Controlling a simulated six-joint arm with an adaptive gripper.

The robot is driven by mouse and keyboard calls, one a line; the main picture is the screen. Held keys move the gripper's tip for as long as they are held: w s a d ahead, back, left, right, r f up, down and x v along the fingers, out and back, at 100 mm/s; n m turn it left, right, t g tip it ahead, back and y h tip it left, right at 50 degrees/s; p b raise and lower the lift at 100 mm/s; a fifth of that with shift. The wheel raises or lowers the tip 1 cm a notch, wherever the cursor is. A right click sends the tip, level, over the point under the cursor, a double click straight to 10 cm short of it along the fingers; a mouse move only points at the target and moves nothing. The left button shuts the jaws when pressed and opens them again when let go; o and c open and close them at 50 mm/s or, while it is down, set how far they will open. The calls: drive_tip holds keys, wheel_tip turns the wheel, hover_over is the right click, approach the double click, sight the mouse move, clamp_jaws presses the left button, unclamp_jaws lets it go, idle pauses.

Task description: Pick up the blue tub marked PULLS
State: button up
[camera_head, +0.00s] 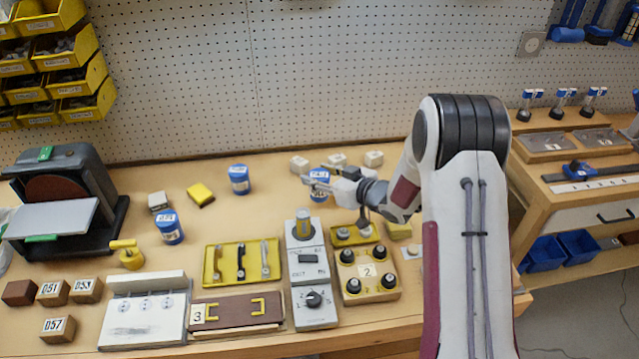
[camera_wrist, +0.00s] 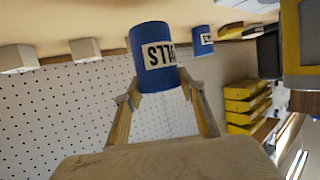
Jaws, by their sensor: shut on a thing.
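The blue tub (camera_head: 320,192) with a white label is at the back middle of the bench in the head view, partly hidden by my gripper (camera_head: 322,182). In the wrist view the same tub (camera_wrist: 148,36) is large and appears upside down, and the visible label letters read as the end of PULLS. My gripper (camera_wrist: 158,92) is shut on the tub, with one finger on each side. I cannot tell whether the tub's base is clear of the bench.
Two other blue labelled tubs stand to the left, one farther back (camera_head: 239,180) and one nearer (camera_head: 169,227). Several pale blocks (camera_head: 373,159) sit just behind the held tub. A grey switch panel (camera_head: 305,250) with an upright cylinder stands in front. A pegboard (camera_head: 270,80) closes the back.

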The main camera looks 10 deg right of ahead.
drive_tip(key=shift+r, duration=2.95)
